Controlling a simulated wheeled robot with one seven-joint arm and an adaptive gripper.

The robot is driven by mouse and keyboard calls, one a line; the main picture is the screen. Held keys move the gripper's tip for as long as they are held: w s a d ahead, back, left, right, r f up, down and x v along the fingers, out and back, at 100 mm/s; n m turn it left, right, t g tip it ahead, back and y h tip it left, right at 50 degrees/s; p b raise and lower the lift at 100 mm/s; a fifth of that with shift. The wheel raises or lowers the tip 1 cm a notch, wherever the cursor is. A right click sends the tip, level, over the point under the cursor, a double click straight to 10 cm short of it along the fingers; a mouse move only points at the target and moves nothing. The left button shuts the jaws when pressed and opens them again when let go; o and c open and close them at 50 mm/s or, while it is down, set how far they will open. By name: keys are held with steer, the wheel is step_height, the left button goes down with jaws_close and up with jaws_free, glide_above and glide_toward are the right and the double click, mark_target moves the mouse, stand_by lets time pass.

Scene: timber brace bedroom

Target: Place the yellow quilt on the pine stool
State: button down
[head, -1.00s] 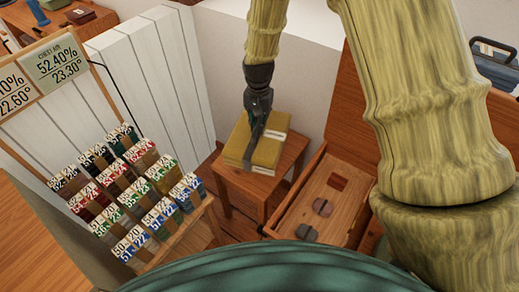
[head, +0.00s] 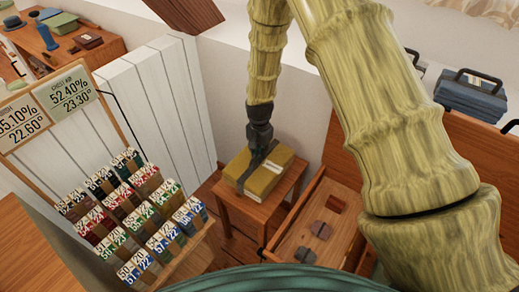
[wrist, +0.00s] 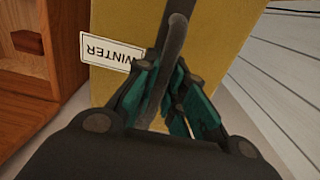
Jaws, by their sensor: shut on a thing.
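The yellow quilt (head: 273,181) is a folded, boxy bundle with a dark strap and a white label. In the head view it is on or just above the top of the pine stool (head: 296,179); I cannot tell if it touches. My gripper (head: 252,166) is above the quilt's left part, shut on its dark strap. In the wrist view the fingers (wrist: 166,98) close around the strap, and the quilt (wrist: 218,40) with its label reading WINTER fills the middle.
A rack of numbered, coloured bundles (head: 135,215) stands at the left. White panelling (head: 160,90) is behind. Blue cases (head: 470,98) sit at the upper right.

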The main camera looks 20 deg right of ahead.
steer(key=shift+f, duration=2.35)
steer(key=shift+f, duration=0.1)
steer(key=c, duration=1.5)
jaws_free()
step_height(320, 180, up, 12)
steer(key=shift+r, duration=0.1)
steer(key=shift+s, duration=0.1)
